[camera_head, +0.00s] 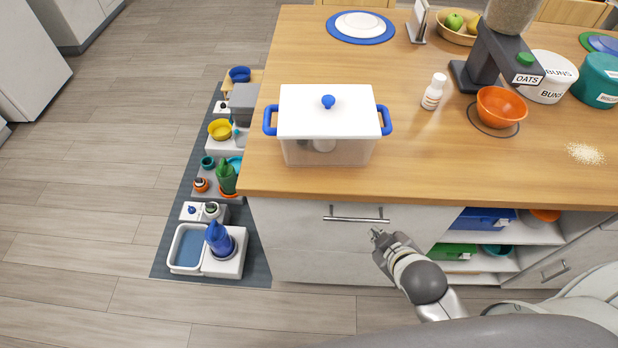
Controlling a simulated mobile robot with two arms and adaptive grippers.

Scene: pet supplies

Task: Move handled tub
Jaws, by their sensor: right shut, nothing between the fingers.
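The handled tub (300,152) is a translucent box with a white lid (300,108), a blue knob on top and blue handles on its left and right sides. It stands upright near the front left corner of the wooden counter (430,165). A pale round thing inside shows dimly through its wall. My right gripper (375,234) is shut and empty. It is in front of the cabinet, just below and right of the drawer handle, apart from the tub. My left gripper is not in view.
A white bottle (433,92), an orange bowl (501,107) and an oats dispenser (497,60) stand right of the tub. A drawer handle (356,219) juts from the cabinet front. Pet bowls and trays crowd a dark mat (165,262) on the floor at left.

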